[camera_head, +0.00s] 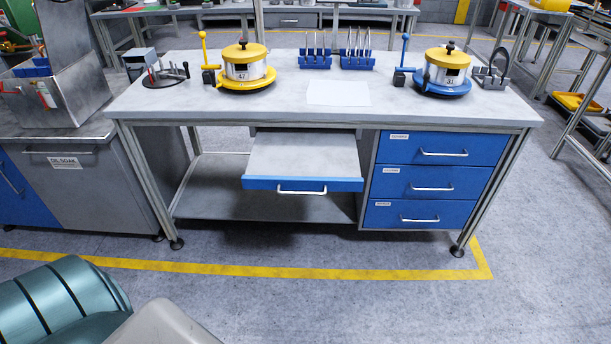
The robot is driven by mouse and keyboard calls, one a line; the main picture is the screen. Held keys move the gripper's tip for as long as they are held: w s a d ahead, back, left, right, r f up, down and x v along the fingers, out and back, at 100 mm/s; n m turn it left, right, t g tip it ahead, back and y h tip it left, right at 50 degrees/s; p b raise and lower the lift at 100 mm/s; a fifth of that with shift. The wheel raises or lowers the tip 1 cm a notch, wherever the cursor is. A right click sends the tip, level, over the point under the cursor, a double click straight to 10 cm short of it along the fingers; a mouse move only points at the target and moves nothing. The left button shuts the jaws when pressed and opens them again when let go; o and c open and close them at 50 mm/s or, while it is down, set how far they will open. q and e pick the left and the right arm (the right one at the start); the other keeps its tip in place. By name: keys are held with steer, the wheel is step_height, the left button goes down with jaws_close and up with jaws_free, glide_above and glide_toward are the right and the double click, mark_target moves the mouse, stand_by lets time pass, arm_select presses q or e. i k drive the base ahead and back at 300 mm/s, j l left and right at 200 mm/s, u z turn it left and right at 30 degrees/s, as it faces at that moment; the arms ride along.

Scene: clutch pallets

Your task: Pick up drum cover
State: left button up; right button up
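Two drums stand on the grey workbench (420,112), each with a yellow drum cover with a black knob on top. The left cover (238,54) sits on a silver drum (262,72) marked 47, on a yellow round base (246,88). The right cover (458,60) sits on a silver drum (430,74), whose label is too small to read surely, on a blue round base (440,90). Both covers look level and seated. Neither gripper is in view.
Small lever stands flank the drums; blue racks (315,62) stand between them, behind a white sheet (338,93). A blue-fronted drawer (262,184) is pulled out below the benchtop. A metal oil-soak unit (95,185) stands left.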

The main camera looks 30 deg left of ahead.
mark_target(243, 52)
steer(key=u, duration=1.4)
steer(key=i+j, duration=0.15)
steer(key=i, duration=0.4)
